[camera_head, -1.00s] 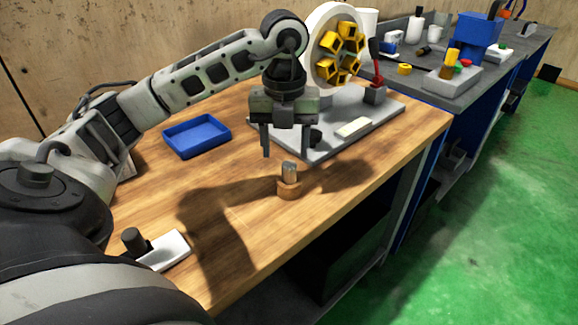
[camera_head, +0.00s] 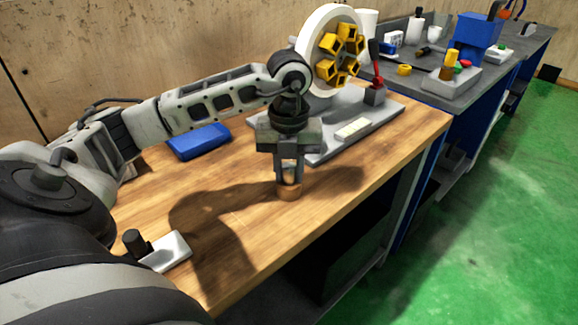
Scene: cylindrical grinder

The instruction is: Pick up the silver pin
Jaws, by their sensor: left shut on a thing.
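My right gripper is not in view.
A blue tray (camera_head: 198,141) lies behind my left arm. A grinder with a white wheel (camera_head: 311,42) and yellow blocks stands on a grey base (camera_head: 384,113) at the back. A white plate with a black knob (camera_head: 169,251) is at the front left. The table's right part is clear.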

